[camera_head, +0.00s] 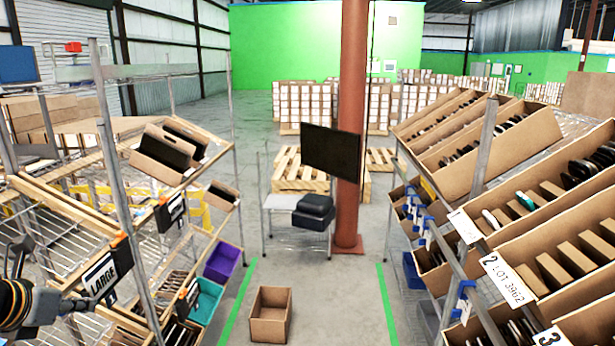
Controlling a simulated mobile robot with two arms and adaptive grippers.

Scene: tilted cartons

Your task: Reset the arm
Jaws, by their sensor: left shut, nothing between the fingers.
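My left gripper (18,255) is at the left edge, low in the head view, beside the left rack. Its dark fingers point up and look shut with nothing between them. Part of my left arm shows below it, grey with yellow-orange parts. My right arm and right gripper are out of view.
A rack (112,180) with tilted cartons, a purple bin (222,262) and a teal bin (207,300) stands close on the left. A rack of tilted cartons (490,165) lines the right. An open carton (270,316) lies on the aisle floor (335,300). A red column (350,110) stands ahead.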

